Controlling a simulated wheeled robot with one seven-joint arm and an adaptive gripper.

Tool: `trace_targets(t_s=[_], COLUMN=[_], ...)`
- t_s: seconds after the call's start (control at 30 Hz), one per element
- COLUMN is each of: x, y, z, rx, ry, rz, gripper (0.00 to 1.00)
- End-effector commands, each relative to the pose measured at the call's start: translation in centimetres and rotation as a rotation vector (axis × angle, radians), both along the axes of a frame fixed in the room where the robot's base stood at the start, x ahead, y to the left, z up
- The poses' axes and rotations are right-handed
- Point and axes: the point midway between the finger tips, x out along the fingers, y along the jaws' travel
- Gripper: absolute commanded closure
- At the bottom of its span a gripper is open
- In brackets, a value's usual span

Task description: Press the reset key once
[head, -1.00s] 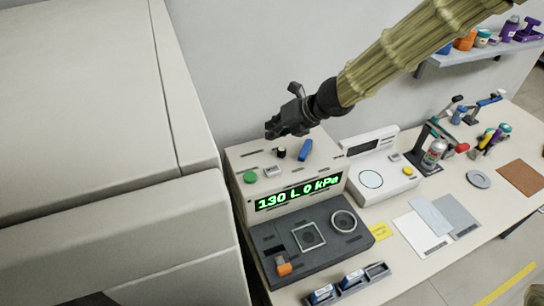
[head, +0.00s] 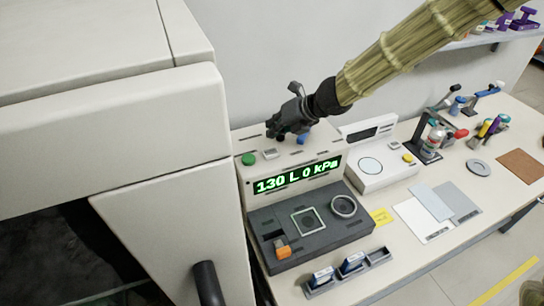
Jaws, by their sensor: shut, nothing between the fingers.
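The classifier unit (head: 253,206) stands on the bench with a lit green display reading "130 L 0 kPa" (head: 298,176). On its top are a green round button (head: 248,159), a small pale key (head: 270,154) and a blue part (head: 304,138). No label on the pale key is readable, so I cannot tell whether it is the reset key. My gripper (head: 274,131) is shut and empty. In the picture it lies at the back of the unit's top, behind the pale key and left of the blue part. It appears above the surface; contact cannot be told.
A large white cabinet (head: 160,140) with a dark handle (head: 208,285) stands close on the left. A white scale-like device (head: 400,172) is right of the unit. A slotted holder (head: 378,257) lies in front. A wall shelf (head: 490,38) is at upper right.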

Motion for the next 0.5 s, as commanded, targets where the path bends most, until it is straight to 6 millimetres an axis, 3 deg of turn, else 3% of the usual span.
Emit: trace_targets(t_s=[0.2,0.5], x=[0.5,0.7], y=[0.2,0.1], z=[-3.1,-3.9], rx=[0.000,0.001], ry=[0.005,0.007], rz=[0.002,0.000], gripper=[1.00,1.00])
